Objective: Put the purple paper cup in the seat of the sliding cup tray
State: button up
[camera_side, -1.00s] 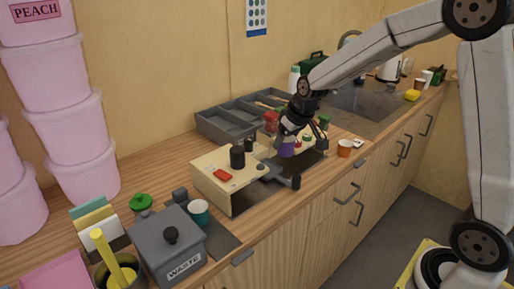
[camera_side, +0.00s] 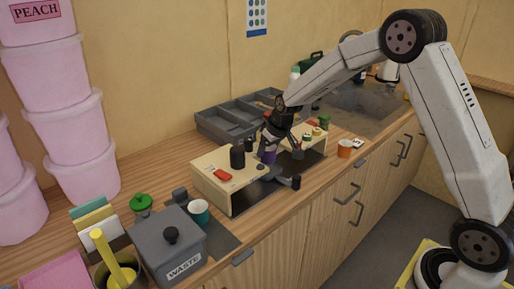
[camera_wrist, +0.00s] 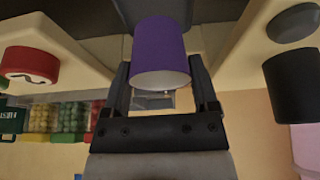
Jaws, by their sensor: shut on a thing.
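My gripper (camera_wrist: 162,100) is shut on the purple paper cup (camera_wrist: 162,50), which fills the space between the fingers in the wrist view. In the side view the purple cup (camera_side: 269,157) hangs upright under my gripper, close to the cream machine's right side. The sliding cup tray (camera_side: 275,173) is a grey piece reaching out from the machine, with a dark knob (camera_side: 296,182) at its outer end. The cup is over or just beside the tray. The gripper hides part of it, and I cannot tell whether the cup touches the seat.
The cream machine (camera_side: 207,181) carries a black cylinder (camera_side: 237,157) and a red switch (camera_side: 222,174). A second cream block (camera_side: 318,141) stands to the right. An orange cup (camera_side: 345,148) stands near the counter edge. A grey divided tray (camera_side: 222,128) lies behind; a waste bin (camera_side: 163,250) stands at front left.

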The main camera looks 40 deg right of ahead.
aim_at(267, 157)
jog(key=shift+w+f, duration=0.25)
jog(key=shift+f, duration=1.6)
jog(key=o, duration=1.2)
jog(key=shift+f, duration=0.15)
jog(key=v, duration=1.2)
jog(key=shift+s, duration=0.1)
